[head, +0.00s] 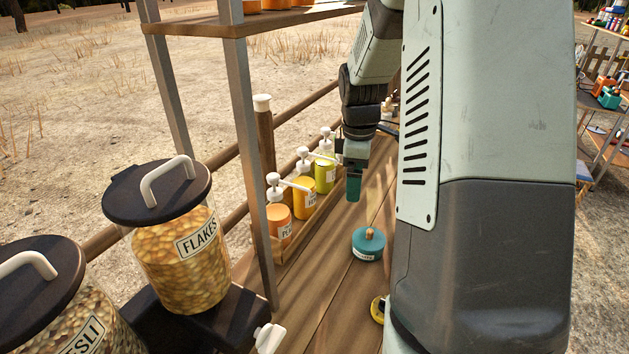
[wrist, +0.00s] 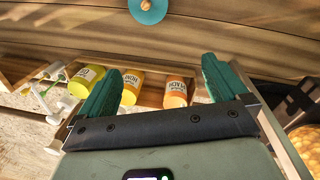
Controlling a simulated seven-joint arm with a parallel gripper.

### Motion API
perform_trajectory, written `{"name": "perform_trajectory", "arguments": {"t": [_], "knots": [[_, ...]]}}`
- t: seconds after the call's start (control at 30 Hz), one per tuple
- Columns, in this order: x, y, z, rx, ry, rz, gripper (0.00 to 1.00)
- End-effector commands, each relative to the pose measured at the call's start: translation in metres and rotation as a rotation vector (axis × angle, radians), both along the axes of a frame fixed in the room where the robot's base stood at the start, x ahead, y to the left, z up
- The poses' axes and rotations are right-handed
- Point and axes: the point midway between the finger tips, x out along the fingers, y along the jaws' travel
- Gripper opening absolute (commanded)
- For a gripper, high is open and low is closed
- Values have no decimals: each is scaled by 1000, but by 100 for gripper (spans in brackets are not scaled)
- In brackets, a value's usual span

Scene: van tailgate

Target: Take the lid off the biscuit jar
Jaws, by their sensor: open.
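A low, round teal jar (head: 367,252) with a small pale label stands on the wooden boards; the label is too small to read surely. Its teal lid (head: 358,237) with a round wooden knob (head: 369,234) is on top. The lid also shows at the top edge of the wrist view (wrist: 138,14), partly cut off. My gripper (head: 354,198) points down, above and behind the jar, slightly to its left, and apart from it. In the wrist view its two teal fingers (wrist: 165,75) are spread with nothing between them.
A wooden tray with pump bottles (head: 305,204) in orange, yellow and green stands left of the jar. A metal shelf post (head: 250,150) rises nearer the camera. Large jars labelled FLAKES (head: 190,262) and MUESLI (head: 45,310) stand front left. Bare boards surround the jar's left side.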

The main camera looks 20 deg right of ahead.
Motion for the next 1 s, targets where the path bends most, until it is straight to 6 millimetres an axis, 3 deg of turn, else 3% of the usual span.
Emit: {"name": "perform_trajectory", "arguments": {"t": [0.03,0.2,0.4,0.63,0.87,1.0], "knots": [[5,-17,-24,12,25,25,100],[13,-52,-78,36,62,117,100],[14,-65,-106,49,75,157,100],[14,-65,-143,48,76,158,100],[14,-66,-161,47,74,157,100],[12,-67,-181,47,76,156,100]]}}
